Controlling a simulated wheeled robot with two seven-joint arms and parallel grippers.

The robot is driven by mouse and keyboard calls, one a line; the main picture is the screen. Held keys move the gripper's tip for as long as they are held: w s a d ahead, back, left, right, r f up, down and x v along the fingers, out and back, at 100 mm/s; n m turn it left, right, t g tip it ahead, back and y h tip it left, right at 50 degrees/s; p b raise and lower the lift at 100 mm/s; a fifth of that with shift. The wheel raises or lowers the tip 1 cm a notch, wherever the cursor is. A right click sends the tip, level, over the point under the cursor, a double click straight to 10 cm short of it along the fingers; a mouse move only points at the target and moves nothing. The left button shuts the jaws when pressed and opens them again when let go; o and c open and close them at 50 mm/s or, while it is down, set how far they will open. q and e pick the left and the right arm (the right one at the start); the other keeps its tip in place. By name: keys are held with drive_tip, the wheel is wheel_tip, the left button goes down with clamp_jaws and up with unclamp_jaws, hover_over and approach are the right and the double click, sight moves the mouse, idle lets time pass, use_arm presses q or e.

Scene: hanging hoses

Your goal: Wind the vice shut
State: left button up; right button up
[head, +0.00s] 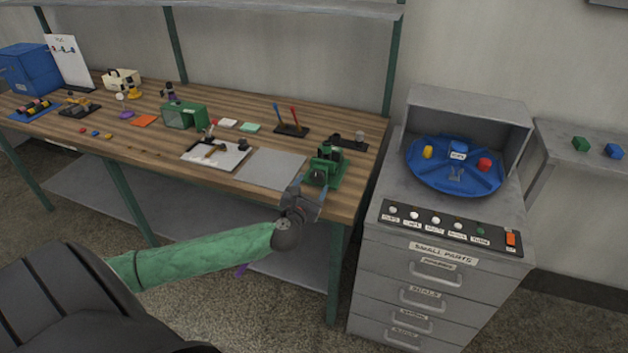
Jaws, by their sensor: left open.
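The green vice (326,168) stands at the front right corner of the wooden workbench. My left gripper (297,186) is at the bench's front edge, just left of and in front of the vice. Its fingers are open, and it appears to hold nothing. The vice's handle and the gap between its jaws are too small or hidden to make out. I cannot tell whether the gripper touches the vice. My right gripper does not show.
A grey plate (268,167) and a white board with small tools (212,155) lie left of the vice. Dark cylinders on a base (350,142) stand behind it. A grey drawer cabinet (432,270) with a blue round tray (455,178) stands right, across a narrow gap.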

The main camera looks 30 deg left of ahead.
sight(317, 176)
use_arm(q)
drive_tip(key=shift+x, duration=1.3)
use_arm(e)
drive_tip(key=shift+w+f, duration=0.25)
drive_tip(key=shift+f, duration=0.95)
use_arm(q)
drive_tip(key=shift+c, duration=0.2)
drive_tip(key=c, duration=0.9)
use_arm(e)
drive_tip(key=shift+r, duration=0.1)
